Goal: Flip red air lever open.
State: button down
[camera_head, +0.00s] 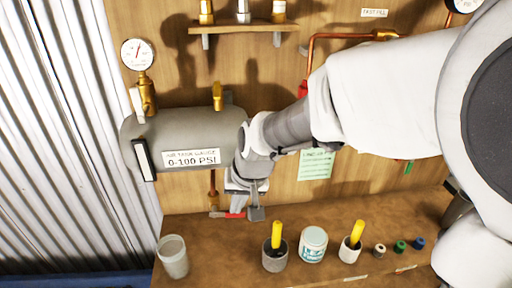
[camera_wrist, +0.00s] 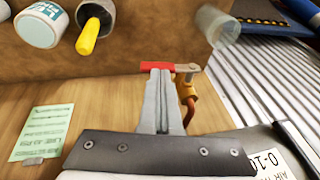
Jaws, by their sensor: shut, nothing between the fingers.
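The red lever (camera_head: 235,215) sits low under the grey air tank (camera_head: 195,127), at the foot of a brass and copper pipe (camera_head: 213,185). In the wrist view the red lever (camera_wrist: 150,69) lies crosswise just beyond my fingertips, its right end at a metal pivot on the brass valve (camera_wrist: 187,78). My gripper (camera_head: 238,204) is shut and empty, its fingers (camera_wrist: 159,72) pressed together. The fingertips overlap the lever's edge in the wrist view; whether they touch it I cannot tell. Part of the lever is hidden behind the fingers.
On the wooden bench below stand a grey cup (camera_head: 173,258), two pots with yellow handles (camera_head: 275,258) (camera_head: 350,250), a labelled tin (camera_head: 313,244) and several small caps. A pressure gauge (camera_head: 137,54) rises above the tank. A green note (camera_head: 315,165) hangs on the wooden wall.

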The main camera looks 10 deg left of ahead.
jog(key=f+y+b, duration=0.1)
jog(key=y+b, duration=0.1)
jog(key=b, duration=0.4)
jog(key=d+f+y+b, duration=0.1)
jog(key=f+y+b, duration=0.1)
jog(key=b, duration=0.4)
jog(key=shift+w+f+m+g+y, duration=0.15)
jog(key=shift+f+m+g+y, duration=0.15)
jog(key=shift+m+g, duration=0.1)
jog(key=shift+s+a+f+m+g+y+b, duration=0.25)
jog(key=shift+f+y+b, duration=0.55)
jog(key=shift+b, duration=1.8)
jog(key=shift+w+a+f+y+b, duration=0.1)
jog(key=shift+a+f+y+b, duration=0.5)
jog(key=shift+b, duration=1.95)
jog(key=shift+s+a+f+m+g+y+b, duration=0.15)
jog(key=shift+f+y+b, duration=0.8)
jog(key=shift+b, duration=1.65)
jog(key=shift+a+r, duration=0.1)
jog(key=shift+r, duration=0.05)
jog(key=p, duration=0.4)
send_near(239, 217)
jog(key=d, duration=0.2)
jog(key=s+d, duration=0.1)
jog(key=d, duration=0.2)
jog(key=shift+s+d, duration=0.15)
jog(key=shift+s, duration=0.1)
